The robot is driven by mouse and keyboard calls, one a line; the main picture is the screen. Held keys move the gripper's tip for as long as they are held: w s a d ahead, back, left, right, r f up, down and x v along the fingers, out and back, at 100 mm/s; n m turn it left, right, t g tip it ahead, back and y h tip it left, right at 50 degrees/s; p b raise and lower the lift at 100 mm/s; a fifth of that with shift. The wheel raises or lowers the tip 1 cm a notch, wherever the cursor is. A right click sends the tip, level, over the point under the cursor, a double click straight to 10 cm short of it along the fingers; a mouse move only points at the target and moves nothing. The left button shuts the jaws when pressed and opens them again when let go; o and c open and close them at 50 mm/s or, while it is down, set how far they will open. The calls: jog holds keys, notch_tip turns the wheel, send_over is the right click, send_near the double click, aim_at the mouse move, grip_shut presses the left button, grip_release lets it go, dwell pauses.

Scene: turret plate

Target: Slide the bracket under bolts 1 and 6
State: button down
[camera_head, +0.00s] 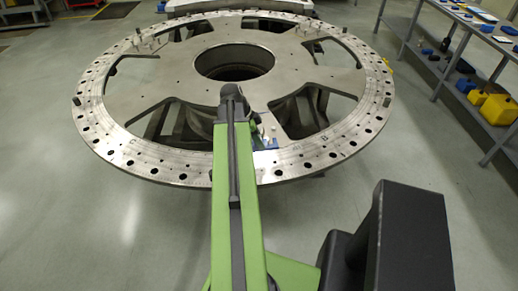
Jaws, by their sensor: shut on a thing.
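The large round steel turret plate (110,138) fills the upper middle, with a ring of holes along its rim and a round opening at its centre. My green arm reaches up over its near side, and its dark elbow (232,95) covers part of the plate. My gripper is hidden behind the arm. A small blue and pale part (268,143) shows just right of the arm at the plate's near inner edge; I cannot tell whether it is the bracket. Upright bolts stand on the rim, one at the left (76,100) and one at the right (386,102). Their numbers are not readable.
Small upright fittings (162,40) stand at the plate's back left. Wide cut-outs open between the plate's spokes. A grey bench with blue parts (427,51) and yellow bins (497,109) stands at the right. The grey floor left of the plate is clear.

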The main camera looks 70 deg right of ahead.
jog(key=shift+d+f, duration=0.65)
jog(key=shift+f, duration=0.25)
jog(key=shift+r, duration=0.15)
jog(key=shift+f+b, duration=0.7)
jog(key=shift+b, duration=0.1)
notch_tip(320, 180, down, 6)
jog(key=b, duration=0.5)
jog(key=shift+r, duration=0.25)
jog(key=shift+w+d+r, duration=0.3)
jog(key=shift+d, duration=0.25)
jog(key=shift+w+d, duration=0.3)
jog(key=shift+d, duration=0.25)
jog(key=shift+w, duration=0.2)
